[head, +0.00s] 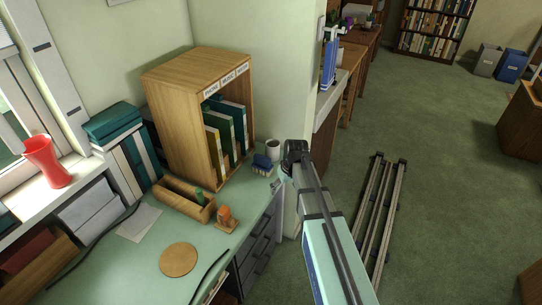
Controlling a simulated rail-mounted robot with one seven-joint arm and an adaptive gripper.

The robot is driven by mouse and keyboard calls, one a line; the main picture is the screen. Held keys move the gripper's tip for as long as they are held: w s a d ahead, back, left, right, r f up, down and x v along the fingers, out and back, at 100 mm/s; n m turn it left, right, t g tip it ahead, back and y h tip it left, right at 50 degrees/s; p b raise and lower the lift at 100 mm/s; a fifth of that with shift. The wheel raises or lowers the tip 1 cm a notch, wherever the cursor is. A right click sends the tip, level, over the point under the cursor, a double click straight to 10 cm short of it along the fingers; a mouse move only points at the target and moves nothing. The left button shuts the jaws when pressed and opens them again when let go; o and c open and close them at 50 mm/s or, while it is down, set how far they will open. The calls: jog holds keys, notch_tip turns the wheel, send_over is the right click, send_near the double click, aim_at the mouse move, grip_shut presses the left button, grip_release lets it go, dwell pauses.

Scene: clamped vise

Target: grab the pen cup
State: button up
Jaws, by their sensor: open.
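A small white cup (272,149), which looks like the pen cup, stands upright on the desk's back right corner, beside the wooden shelf box. I cannot make out any pens in it. My gripper (287,168) is at the end of my arm over the desk's right edge, just right of the cup in the picture. It is open, and nothing shows between its fingers, though they are small and dark. I cannot tell the exact gap between gripper and cup.
A dark blue brush-like object (262,164) sits just in front of the cup. The wooden shelf box (172,110) with binders stands left. A wooden tray (183,202), an orange object (226,216) and a round cork mat (179,260) lie on the desk. A wall stands behind.

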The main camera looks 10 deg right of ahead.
jog(key=w+d+r+n+t, duration=0.1)
jog(key=w+r, duration=0.8)
jog(key=n+t, duration=0.1)
jog(key=n, duration=0.1)
send_near(274, 142)
jog(key=shift+y, duration=0.4)
jog(key=f+p, duration=0.1)
jog(key=f, duration=0.1)
jog(key=a+f+p, duration=0.1)
jog(key=f+p, duration=0.1)
jog(key=f, duration=0.1)
jog(key=shift+s+a+f+p, duration=0.15)
jog(key=shift+s+f+p, duration=0.1)
jog(key=shift+f+p, duration=0.05)
jog(key=shift+w+a+f+p, duration=0.25)
jog(key=shift+w+f+p, duration=0.05)
jog(key=shift+f+p, duration=0.2)
jog(key=p+x, duration=0.1)
jog(key=x, duration=0.3)
jog(key=shift+w+p, duration=0.1)
jog(key=shift+p, duration=0.25)
jog(key=c, duration=1.2)
